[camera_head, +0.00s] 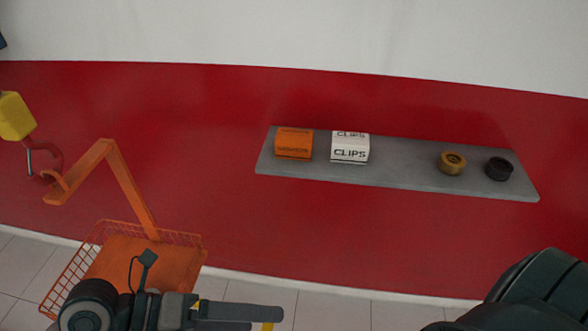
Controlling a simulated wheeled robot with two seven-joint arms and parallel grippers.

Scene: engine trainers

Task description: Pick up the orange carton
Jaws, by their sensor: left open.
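The orange carton (294,143) stands at the left end of a grey shelf (410,179) on the red wall, with dark lettering on its front. A white carton marked CLIPS (350,147) stands just to its right, with a narrow gap between them. My left gripper (274,319) is at the bottom edge of the view, well below the shelf and apart from the orange carton. It is open, and I see nothing between its fingers. It is partly cut off by the frame. My right gripper does not show.
A tan roll (452,163) and a black roll (499,169) lie on the shelf's right part. An orange wire basket (186,239) with a bent orange arm (128,187) stands at left, behind my left arm. A yellow block with a hook (15,117) hangs further left. The wall below the shelf is clear.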

